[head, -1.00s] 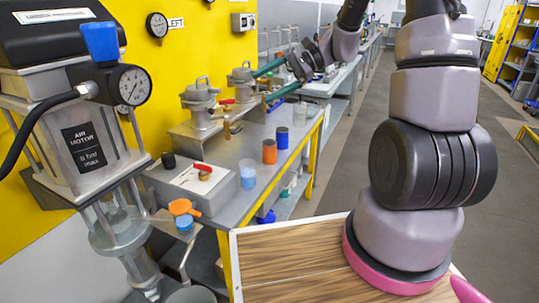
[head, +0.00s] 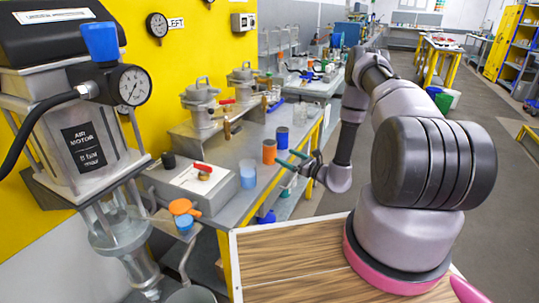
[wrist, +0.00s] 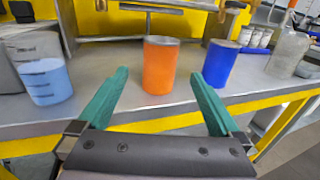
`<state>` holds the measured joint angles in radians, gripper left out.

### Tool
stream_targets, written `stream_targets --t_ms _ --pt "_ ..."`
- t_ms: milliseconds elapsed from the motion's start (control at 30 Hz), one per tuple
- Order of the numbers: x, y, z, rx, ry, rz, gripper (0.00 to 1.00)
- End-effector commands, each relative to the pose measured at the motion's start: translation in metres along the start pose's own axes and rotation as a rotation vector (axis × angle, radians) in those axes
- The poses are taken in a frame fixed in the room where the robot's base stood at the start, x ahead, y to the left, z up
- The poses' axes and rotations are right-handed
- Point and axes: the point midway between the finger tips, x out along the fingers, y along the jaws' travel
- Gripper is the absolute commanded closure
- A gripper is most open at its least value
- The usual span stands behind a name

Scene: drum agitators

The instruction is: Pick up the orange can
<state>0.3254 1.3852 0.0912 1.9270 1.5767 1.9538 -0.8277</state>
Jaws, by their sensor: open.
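The orange can (head: 269,152) stands upright near the front edge of the grey metal bench. In the wrist view the orange can (wrist: 160,66) is just ahead, centred between the fingers but beyond their tips. My gripper (head: 288,161) is open and empty, with green fingers, just right of the can in the head view. In the wrist view my gripper (wrist: 157,80) has its fingers spread wider than the can, one toward each side. I see no contact with the can.
A blue can (wrist: 220,62) stands right of the orange can. A clear beaker of light blue liquid (wrist: 42,80) stands to the left. The bench's yellow front edge (wrist: 170,122) runs below the fingers. A metal rack frame is behind the can.

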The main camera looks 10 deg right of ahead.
Motion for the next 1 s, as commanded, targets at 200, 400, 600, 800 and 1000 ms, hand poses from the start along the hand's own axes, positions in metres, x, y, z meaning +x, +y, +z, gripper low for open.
stream_targets --t_ms 200,400,600,800,1000 --pt "0.034 0.001 0.0 -0.002 -0.001 0.0 0.0" --pt "0.053 0.0 0.0 0.0 0.0 0.0 0.0" --pt "0.077 0.0 0.005 -0.002 -0.002 0.002 0.0" --pt "0.102 0.0 0.005 -0.001 0.0 0.002 0.0" --pt "0.106 -0.001 0.005 0.0 0.0 -0.001 0.0"
